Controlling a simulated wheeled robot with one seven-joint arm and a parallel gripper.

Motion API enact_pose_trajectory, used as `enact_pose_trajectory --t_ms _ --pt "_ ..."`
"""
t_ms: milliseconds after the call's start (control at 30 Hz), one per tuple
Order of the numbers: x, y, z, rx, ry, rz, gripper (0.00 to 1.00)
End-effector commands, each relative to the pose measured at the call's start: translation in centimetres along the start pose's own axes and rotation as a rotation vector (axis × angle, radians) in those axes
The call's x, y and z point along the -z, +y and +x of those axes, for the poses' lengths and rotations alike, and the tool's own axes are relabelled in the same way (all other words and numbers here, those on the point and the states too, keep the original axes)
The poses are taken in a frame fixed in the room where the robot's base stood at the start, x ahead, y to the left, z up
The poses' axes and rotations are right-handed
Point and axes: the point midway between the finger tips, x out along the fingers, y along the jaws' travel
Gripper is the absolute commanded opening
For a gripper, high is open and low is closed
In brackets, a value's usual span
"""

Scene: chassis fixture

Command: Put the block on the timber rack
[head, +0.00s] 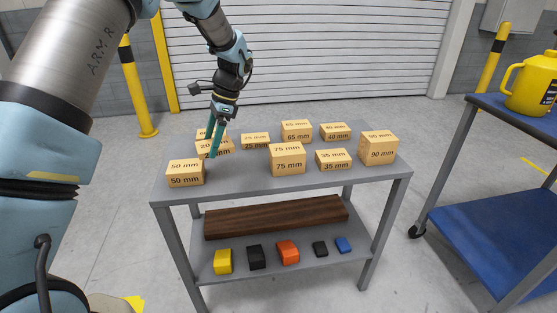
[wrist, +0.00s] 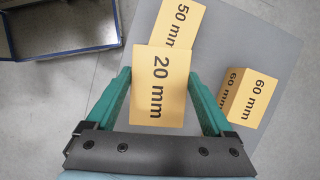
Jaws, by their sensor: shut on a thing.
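My gripper (head: 211,155) has its teal fingers shut on a light wooden block marked 20 mm (wrist: 160,85), at the left of the grey table. In the head view the fingers partly cover this block (head: 226,147). I cannot tell whether it is touching the tabletop. A long dark brown timber piece (head: 275,217), the only timber rack-like thing I see, lies on the table's lower shelf, below and to the right of my gripper.
Several wooden blocks stand on the tabletop (head: 240,178), including a 50 mm block (head: 185,173) close to my gripper and a 75 mm block (head: 287,158). Small coloured blocks, one yellow (head: 223,262), line the lower shelf's front. A blue cart (head: 490,235) stands at right.

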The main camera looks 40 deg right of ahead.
Motion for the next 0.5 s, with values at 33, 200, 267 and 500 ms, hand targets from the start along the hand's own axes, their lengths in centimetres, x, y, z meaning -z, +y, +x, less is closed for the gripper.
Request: enact_pose_trajectory --t_ms 33,200,267,500 --pt "1.8 0.3 -0.7 0.031 0.002 0.068 0.21" --pt "4.4 0.9 -2.5 0.081 -0.001 0.195 0.21" --pt "4.9 1.0 -2.4 0.086 -0.002 0.212 0.21" --pt "6.5 1.1 1.3 0.086 -0.001 0.218 0.21"
